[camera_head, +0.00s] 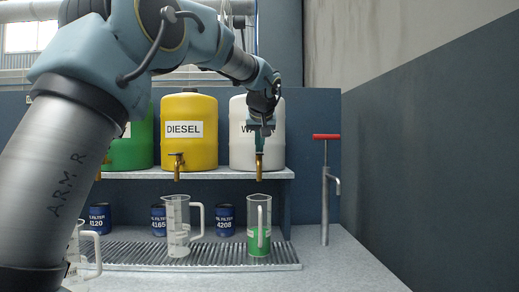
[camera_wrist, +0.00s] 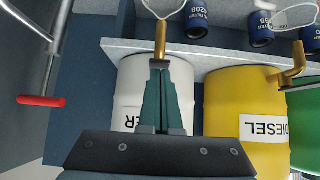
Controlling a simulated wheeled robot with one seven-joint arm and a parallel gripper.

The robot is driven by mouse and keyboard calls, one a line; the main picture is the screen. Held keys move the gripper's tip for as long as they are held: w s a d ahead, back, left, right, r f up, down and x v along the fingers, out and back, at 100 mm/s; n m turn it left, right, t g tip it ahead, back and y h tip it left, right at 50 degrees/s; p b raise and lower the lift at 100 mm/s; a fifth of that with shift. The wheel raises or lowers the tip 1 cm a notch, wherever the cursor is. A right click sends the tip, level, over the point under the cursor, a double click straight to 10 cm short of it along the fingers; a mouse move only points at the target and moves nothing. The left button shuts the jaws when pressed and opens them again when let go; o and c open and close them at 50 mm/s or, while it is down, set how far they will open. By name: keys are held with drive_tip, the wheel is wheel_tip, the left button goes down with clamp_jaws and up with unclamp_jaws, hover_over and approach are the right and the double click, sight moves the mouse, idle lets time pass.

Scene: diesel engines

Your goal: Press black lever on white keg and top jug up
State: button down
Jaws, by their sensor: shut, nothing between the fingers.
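The white keg (camera_head: 238,133) stands on the shelf at the right end, its label partly hidden by my arm. It also shows upside down in the wrist view (camera_wrist: 128,85). My gripper (camera_head: 259,150) is shut and empty, pointing down at the top of its brass tap (camera_head: 259,168). In the wrist view the closed fingertips (camera_wrist: 160,65) meet the tap (camera_wrist: 161,38); the black lever cannot be made out, and I cannot tell whether it is pressed. A clear jug (camera_head: 259,210) stands upright under this tap, with green liquid in its lower part.
A yellow DIESEL keg (camera_head: 189,148) and a green keg (camera_head: 132,150) stand to the left. An empty-looking jug (camera_head: 177,225) is on the ribbed drip tray (camera_head: 215,254). Blue filter cans stand behind. A red-handled pump (camera_head: 325,190) rises at the right.

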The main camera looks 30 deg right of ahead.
drive_tip(key=shift+s+a+f+t+h+b, duration=0.15)
drive_tip(key=shift+f+t+b, duration=0.3)
drive_tip(key=shift+b, duration=1.4)
drive_tip(key=shift+d+f+t+h+b, duration=0.1)
drive_tip(key=shift+f+t+h+b, duration=0.3)
drive_tip(key=shift+b, duration=1.45)
drive_tip(key=shift+s+a+f+t+y+b, duration=0.2)
drive_tip(key=shift+f+b, duration=0.45)
drive_tip(key=shift+b, duration=1.2)
drive_tip(key=shift+w+d+r, duration=0.1)
drive_tip(key=shift+d+r, duration=0.05)
drive_tip(key=shift+p, duration=0.3)
drive_tip(key=shift+r+p, duration=0.55)
drive_tip(key=shift+r, duration=0.25)
drive_tip(key=s+a+r+p, duration=0.2)
drive_tip(key=s+a+r, duration=0.1)
drive_tip(key=s+r, duration=0.4)
wheel_tip(320, 180, up, 4)
drive_tip(key=shift+a+f+p, duration=0.15)
drive_tip(key=shift+f+p, duration=0.05)
drive_tip(key=shift+p, duration=0.15)
